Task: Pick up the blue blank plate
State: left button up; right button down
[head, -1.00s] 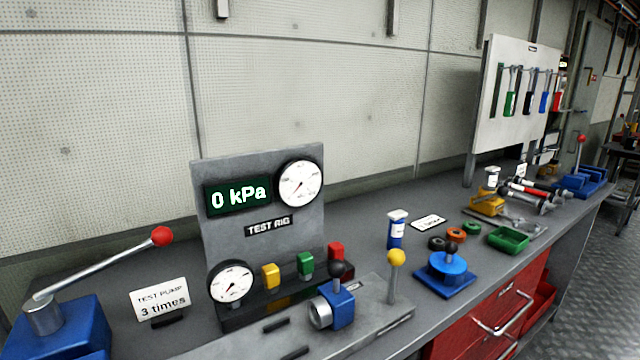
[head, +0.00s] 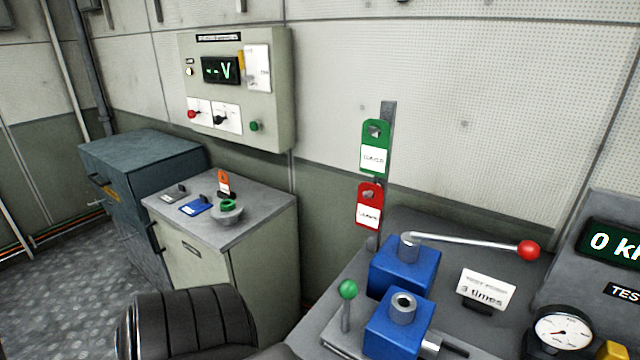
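A small flat blue piece (head: 195,208) with a dark knob lies on top of the low grey-green cabinet (head: 262,212) at the left. I cannot tell for sure whether it is the blue blank plate. A grey bowl-like part with a green ring (head: 228,207) sits just right of it. A small dark plate (head: 172,194) and an orange tag (head: 224,183) are close by. Neither of my grippers is in view.
A workbench at right carries a blue pump (head: 404,268) with a red-knobbed lever and another blue block (head: 398,325). A black ribbed padded shape (head: 190,325) stands in front of the cabinet. A control box (head: 275,95) hangs on the wall. Floor shows at left.

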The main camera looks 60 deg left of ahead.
aim_at(197, 206)
jog(key=u, duration=3.75)
jog(key=k, duration=1.3)
jog(key=u, duration=0.9)
jog(key=i, duration=0.8)
jog(key=z, duration=0.45)
jog(key=i, duration=2.2)
jog(key=z, duration=1.25)
jog(key=i, duration=1.05)
jog(key=z, duration=1.75)
jog(key=i, duration=0.6)
jog(key=z, duration=0.45)
